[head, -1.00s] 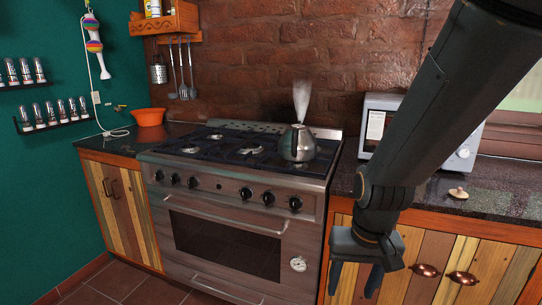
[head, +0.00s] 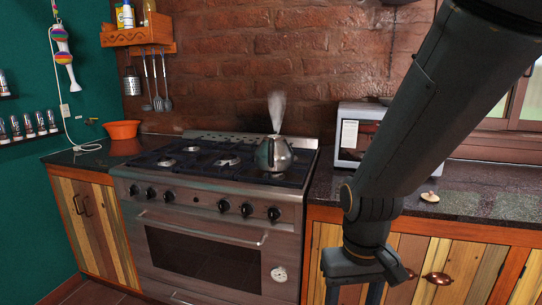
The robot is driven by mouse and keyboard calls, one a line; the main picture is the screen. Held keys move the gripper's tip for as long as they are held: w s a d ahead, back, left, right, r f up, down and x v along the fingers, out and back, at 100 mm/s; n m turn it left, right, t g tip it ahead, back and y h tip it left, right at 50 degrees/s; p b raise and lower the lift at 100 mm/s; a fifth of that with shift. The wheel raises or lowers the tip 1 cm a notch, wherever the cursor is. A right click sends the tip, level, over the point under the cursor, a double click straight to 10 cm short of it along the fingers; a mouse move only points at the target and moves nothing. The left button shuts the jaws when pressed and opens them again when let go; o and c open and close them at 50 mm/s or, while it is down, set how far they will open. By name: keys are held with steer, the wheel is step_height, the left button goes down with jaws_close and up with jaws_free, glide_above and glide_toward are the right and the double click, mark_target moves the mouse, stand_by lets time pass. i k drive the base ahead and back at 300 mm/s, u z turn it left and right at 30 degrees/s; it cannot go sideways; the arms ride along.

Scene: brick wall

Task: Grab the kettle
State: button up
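The kettle (head: 273,154) is shiny metal and stands upright on the right side of the stove top (head: 185,165). Steam rises from it. My gripper (head: 352,292) hangs at the bottom right, below counter height and in front of the cabinet right of the stove. Its two fingers point down and are spread apart, with nothing seen between them; their tips are cut off by the frame edge. The gripper is apart from the kettle, to its lower right.
A microwave (head: 347,133) stands on the dark counter (head: 470,195) right of the stove, partly behind my arm. A small wooden knob-like object (head: 430,197) lies on that counter. An orange bowl (head: 122,130) sits left of the stove. Utensils (head: 157,85) hang above.

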mark_target(270, 156)
steer(key=z, duration=0.25)
steer(key=i, duration=1.05)
steer(key=u, duration=0.2)
